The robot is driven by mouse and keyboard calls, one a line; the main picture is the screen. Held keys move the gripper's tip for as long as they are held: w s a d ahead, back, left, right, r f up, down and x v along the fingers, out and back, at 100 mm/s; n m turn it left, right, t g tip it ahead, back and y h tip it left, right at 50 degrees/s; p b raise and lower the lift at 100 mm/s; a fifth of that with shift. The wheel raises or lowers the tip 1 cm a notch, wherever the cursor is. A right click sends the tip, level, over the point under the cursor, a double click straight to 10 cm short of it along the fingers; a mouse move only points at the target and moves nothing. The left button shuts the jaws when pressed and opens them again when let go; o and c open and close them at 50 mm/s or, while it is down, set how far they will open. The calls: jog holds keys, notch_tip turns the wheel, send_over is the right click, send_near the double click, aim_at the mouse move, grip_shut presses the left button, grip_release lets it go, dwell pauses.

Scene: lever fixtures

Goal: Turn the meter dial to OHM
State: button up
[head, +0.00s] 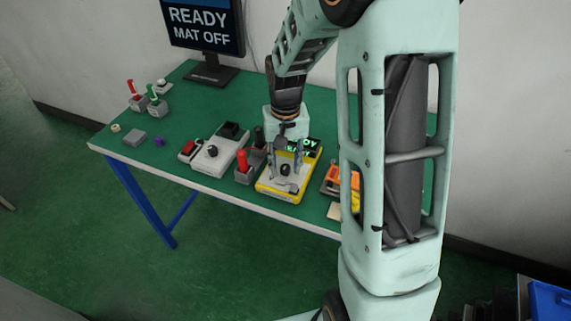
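The yellow-edged meter (265,189) lies near the front edge of the green table, with a grey face and a dark display (309,146). Green characters show on the display, partly hidden by my gripper. The black dial (285,170) is on the meter's face; its pointer and labels are too small to read. My gripper (286,173) reaches down over the meter from behind. Its fingers look spread, with the dial showing between them. I cannot tell whether they touch it.
A red-handled lever fixture (243,166) stands close left of the meter. A white box with a black knob (212,151) is farther left. An orange item (343,183) is at the right, partly behind my arm. A monitor (205,30) reads "READY MAT OFF". The table's left part has free room.

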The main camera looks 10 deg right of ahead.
aim_at(285, 168)
notch_tip(285, 168, up, 12)
dwell(0.7)
dwell(0.4)
